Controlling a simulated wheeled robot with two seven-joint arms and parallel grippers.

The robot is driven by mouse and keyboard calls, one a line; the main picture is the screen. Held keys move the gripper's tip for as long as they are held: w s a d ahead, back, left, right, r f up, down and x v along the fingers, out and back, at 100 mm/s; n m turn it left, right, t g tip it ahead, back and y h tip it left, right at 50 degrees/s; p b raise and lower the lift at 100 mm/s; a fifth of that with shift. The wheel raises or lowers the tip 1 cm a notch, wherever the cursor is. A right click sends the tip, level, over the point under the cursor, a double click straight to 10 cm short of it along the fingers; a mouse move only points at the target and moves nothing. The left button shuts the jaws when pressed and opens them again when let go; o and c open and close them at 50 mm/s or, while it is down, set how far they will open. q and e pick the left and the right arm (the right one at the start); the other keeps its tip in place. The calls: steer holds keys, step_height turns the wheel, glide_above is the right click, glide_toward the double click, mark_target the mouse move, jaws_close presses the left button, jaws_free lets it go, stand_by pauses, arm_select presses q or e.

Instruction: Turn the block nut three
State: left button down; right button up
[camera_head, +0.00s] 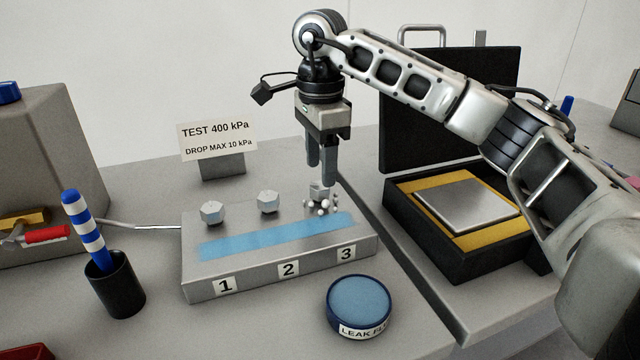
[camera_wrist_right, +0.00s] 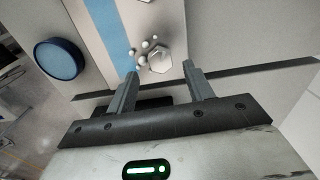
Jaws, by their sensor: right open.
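My right gripper (camera_head: 322,180) points down just above nut three, fingers apart. In the right wrist view, nut three (camera_wrist_right: 160,60) lies ahead of and between the open fingertips (camera_wrist_right: 160,70). My left gripper is out of view.
A round blue leak fluid tin (camera_head: 358,300) stands in front of the block. A black cup (camera_head: 113,285) with a striped stick is at the left. A sign (camera_head: 217,140) stands behind the block. An open black case (camera_head: 455,225) with yellow lining is at the right.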

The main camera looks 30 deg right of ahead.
mark_target(320, 185)
steer(key=shift+f, duration=1.95)
steer(key=c, duration=1)
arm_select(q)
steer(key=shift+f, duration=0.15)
